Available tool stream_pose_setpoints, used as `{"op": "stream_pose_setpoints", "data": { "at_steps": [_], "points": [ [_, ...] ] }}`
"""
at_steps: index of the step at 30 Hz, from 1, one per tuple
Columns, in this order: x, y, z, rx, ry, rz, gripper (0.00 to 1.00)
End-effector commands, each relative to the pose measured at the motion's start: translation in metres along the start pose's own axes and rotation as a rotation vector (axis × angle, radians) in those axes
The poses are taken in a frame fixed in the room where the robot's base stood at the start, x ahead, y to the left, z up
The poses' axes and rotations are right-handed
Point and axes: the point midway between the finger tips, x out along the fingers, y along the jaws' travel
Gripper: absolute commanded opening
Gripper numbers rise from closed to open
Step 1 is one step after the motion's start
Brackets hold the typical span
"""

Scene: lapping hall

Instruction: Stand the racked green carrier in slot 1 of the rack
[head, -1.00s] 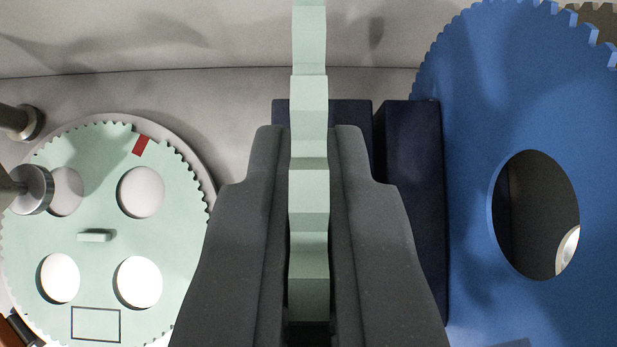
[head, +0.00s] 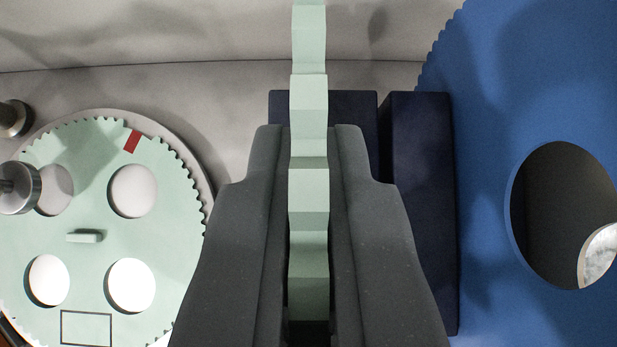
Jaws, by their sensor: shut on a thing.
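The green carrier (head: 309,190) is seen edge-on as a pale green toothed strip running up the middle of the view. My gripper (head: 309,160) is shut on it, with one dark grey finger on each side. Dark navy blocks, which look like parts of the rack (head: 418,200), stand behind and to the right of my gripper. The lower end of the carrier is hidden between my fingers. I cannot tell which slot the carrier lines up with or whether it touches the rack.
A large blue toothed disc (head: 480,150) with a round hole stands close on the right. On the left, another pale green toothed disc (head: 100,230) with several holes and a red mark lies on a round grey plate. Metal cylindrical knobs (head: 20,188) stand at the left edge.

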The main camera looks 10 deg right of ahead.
Motion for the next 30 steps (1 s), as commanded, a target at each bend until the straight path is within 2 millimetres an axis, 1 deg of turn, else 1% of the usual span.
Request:
{"op": "stream_pose_setpoints", "data": {
  "at_steps": [27, 28, 29, 30],
  "points": [
    [0.012, 0.0, 0.011, 0.0, 0.004, 0.001, 0.0],
    [0.012, 0.0, 0.011, 0.0, 0.004, 0.001, 0.11],
    [0.012, 0.0, 0.011, 0.0, 0.004, 0.001, 0.19],
    [0.012, 0.0, 0.011, 0.0, 0.004, 0.001, 0.3]
  ]
}}
